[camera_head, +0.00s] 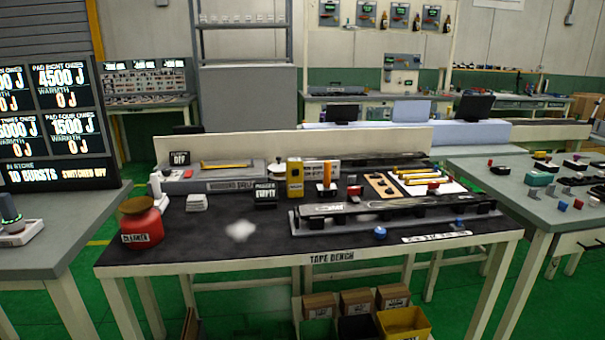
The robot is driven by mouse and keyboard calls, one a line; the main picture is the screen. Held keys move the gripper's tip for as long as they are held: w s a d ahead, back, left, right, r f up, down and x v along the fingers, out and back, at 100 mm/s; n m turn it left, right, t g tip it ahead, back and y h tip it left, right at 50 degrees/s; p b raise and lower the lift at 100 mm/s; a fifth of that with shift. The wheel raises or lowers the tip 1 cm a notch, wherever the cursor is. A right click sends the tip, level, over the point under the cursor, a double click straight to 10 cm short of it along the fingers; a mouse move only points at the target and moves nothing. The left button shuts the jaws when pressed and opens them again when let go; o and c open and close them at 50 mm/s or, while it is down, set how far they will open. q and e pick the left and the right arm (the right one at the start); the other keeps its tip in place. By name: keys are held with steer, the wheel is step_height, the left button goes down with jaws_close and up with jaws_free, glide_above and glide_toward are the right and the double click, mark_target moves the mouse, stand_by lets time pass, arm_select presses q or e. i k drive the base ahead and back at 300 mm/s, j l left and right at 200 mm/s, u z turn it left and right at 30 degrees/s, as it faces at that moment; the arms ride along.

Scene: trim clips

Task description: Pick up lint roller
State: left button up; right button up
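I cannot single out a lint roller with certainty. An upright tool with an orange upper part and a pale lower part (326,182) stands near the back middle of the tape bench (215,252); it may be the roller. A small white upright item (157,188) at the bench's left end, behind the red cleaner jar (141,226), is too small to identify. Neither of my grippers shows in the head view.
Side tables stand left and right; bins (404,323) sit below.

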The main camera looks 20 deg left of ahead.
mark_target(161, 202)
steer(key=j+u, duration=0.1)
steer(key=u, duration=0.85)
steer(key=i+j+u, duration=0.1)
steer(key=u, duration=0.4)
